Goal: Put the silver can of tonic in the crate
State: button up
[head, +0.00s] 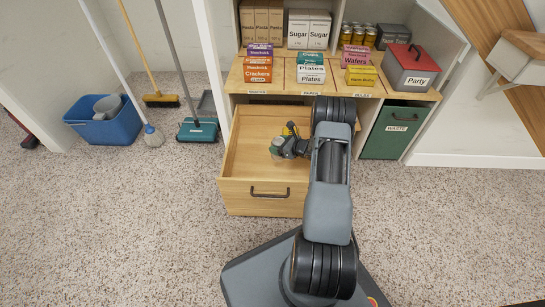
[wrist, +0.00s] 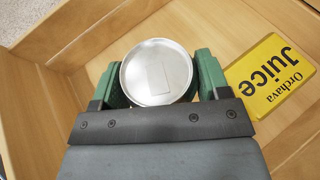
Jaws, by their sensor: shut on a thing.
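My gripper (head: 279,147) is at the open wooden drawer (head: 251,194). In the wrist view, the green fingers of my gripper (wrist: 158,78) are shut on a can (wrist: 155,62). Its round silver top faces the camera and carries a pale rectangular mark. Its side is mostly hidden by the fingers, so I cannot read a label. The wooden walls and floor of the drawer (wrist: 100,38) surround the can in this view; I cannot tell whether it touches the floor. I cannot make out a crate in either view.
A yellow Orchava Juice box (wrist: 271,75) lies right of the can in the drawer. Above stands a shelf (head: 300,74) with boxes, several cans (head: 358,35) and a Party box (head: 411,68). A green waste bin (head: 395,131) is right; a blue bucket (head: 104,122) is left. Carpet is clear in front.

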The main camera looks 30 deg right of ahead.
jog(key=shift+w+a+f+b, duration=0.25)
jog(key=shift+w+a+f, duration=0.15)
jog(key=shift+f, duration=0.25)
jog(key=shift+w+a+f+b, duration=0.3)
jog(key=shift+w+f, duration=0.2)
jog(key=shift+f, duration=0.1)
jog(key=shift+w+a+f+b, duration=0.15)
jog(key=shift+f+b, duration=0.25)
jog(key=shift+f, duration=0.55)
jog(key=shift+w+a+f+b, duration=0.1)
jog(key=shift+f+b, duration=0.25)
jog(key=shift+f, duration=0.55)
jog(key=shift+f, duration=0.15)
jog(key=o, duration=1.2)
jog(key=shift+c, duration=0.2)
